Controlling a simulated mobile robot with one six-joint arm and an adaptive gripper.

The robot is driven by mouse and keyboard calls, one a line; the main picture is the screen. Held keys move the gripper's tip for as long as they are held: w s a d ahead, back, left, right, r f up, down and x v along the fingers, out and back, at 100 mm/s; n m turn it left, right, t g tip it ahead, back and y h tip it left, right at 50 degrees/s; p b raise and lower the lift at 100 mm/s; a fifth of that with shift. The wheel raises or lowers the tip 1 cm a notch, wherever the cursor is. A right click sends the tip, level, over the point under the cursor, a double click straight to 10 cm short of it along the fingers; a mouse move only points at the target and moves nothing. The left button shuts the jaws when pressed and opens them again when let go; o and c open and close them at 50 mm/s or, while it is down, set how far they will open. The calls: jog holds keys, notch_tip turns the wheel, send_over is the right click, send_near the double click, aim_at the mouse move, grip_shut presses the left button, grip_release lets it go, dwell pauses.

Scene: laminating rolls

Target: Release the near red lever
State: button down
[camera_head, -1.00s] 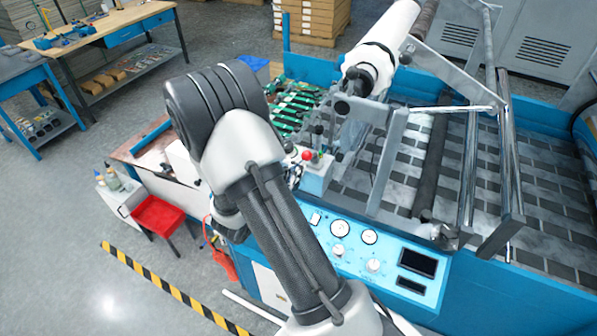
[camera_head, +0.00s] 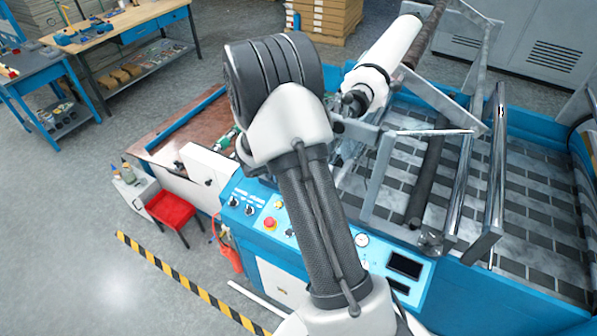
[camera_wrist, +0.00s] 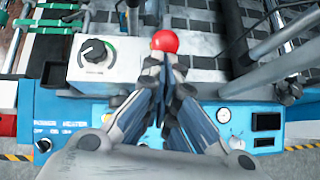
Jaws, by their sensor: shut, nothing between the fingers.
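The near red lever shows by its round red knob (camera_wrist: 164,41) in the wrist view, just beyond my fingertips. Its shaft is mostly hidden behind my fingers. My gripper (camera_wrist: 160,72) is shut and empty, its tips close beside the knob in that view. I cannot tell whether they touch it. In the head view my own arm hides both the gripper and the red knob.
A pale box with a black dial (camera_wrist: 95,52) stands left of the fingers. The blue control panel (camera_head: 242,213) carries a red button (camera_head: 270,223). Metal frame bars (camera_head: 385,180) and a white roll (camera_head: 385,60) rise on the right.

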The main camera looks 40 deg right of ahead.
jog(key=w+d+r, duration=0.2)
jog(key=w+d, duration=0.1)
jog(key=d, duration=0.4)
jog(key=shift+d+y, duration=0.3)
jog(key=shift+y, duration=0.1)
jog(key=shift+w, duration=0.1)
jog(key=shift+r, duration=0.1)
jog(key=a+r+p, duration=0.2)
jog(key=a+r, duration=0.3)
jog(key=r, duration=0.7)
jog(key=shift+a, duration=0.25)
dwell(0.3)
